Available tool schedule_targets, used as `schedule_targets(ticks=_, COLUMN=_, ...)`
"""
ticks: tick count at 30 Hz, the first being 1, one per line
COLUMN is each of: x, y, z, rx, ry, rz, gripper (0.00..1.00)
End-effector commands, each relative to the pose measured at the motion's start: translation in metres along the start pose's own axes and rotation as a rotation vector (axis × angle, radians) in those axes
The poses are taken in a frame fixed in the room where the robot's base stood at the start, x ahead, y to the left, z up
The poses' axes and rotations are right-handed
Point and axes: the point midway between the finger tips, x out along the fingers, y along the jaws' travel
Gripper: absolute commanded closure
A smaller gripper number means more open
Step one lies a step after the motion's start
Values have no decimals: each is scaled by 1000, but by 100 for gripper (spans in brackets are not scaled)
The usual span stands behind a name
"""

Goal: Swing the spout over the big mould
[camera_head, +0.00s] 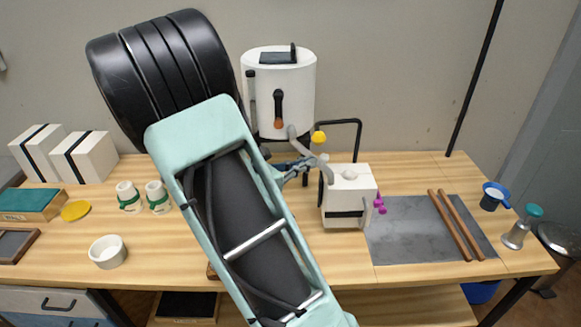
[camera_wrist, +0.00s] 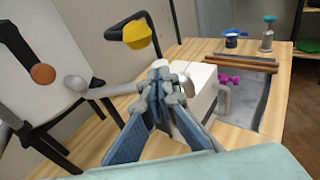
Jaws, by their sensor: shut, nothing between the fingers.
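A white cylindrical tank (camera_head: 278,85) stands at the back of the bench; its side also shows in the wrist view (camera_wrist: 55,40). A grey spout (camera_head: 300,141) reaches right from its lower front; the arm also shows in the wrist view (camera_wrist: 112,89). The big white mould (camera_head: 347,205), with a black band and a round top opening, stands right of the tank. My gripper (camera_head: 308,167) is shut and empty, its tips close beside the spout. In the wrist view my fingers (camera_wrist: 163,88) hide the spout's outer part and some of the mould (camera_wrist: 203,82). Contact is unclear.
A yellow ball (camera_head: 319,137) on a bent black rod is close above my gripper. Purple knobs (camera_head: 379,203) stick out from the mould's right. A grey slab (camera_head: 410,235) bears two brown rods. Small green-banded moulds (camera_head: 128,194) stand left.

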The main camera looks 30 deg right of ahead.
Motion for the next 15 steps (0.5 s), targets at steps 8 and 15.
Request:
schedule_targets(ticks=8, x=21, y=0, z=0, rx=-1, ry=1, rz=1, gripper=100)
schedule_targets(ticks=15, x=21, y=0, z=0, rx=0, ry=1, rz=1, gripper=100)
